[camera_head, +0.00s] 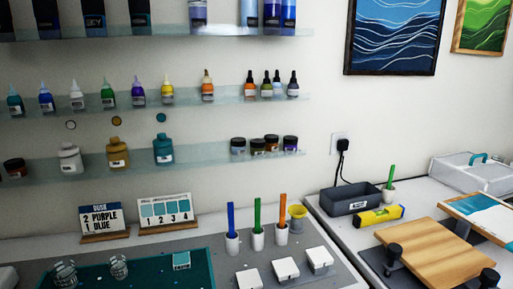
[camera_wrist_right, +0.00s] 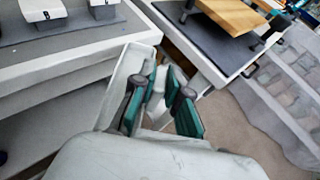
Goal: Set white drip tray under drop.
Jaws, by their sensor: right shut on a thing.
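In the right wrist view my right gripper (camera_wrist_right: 162,103), with teal finger pads, is shut on a white piece that looks like the drip tray (camera_wrist_right: 122,82). The tray is tilted in this view and partly hidden by the fingers and wrist. It is held over the gap beside the two tables. No falling drop can be made out. A wooden board (camera_head: 435,250) stands raised on dark supports at the right of the head view; it also shows in the right wrist view (camera_wrist_right: 235,14). My left gripper is in neither view.
A part-painted teal and white panel (camera_head: 485,215) is at the far right. A dark bin (camera_head: 351,199) and a yellow level (camera_head: 379,216) lie behind the wooden board. White lidded boxes (camera_head: 286,269), coloured sticks in cups and a teal mat (camera_head: 130,270) occupy the left table.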

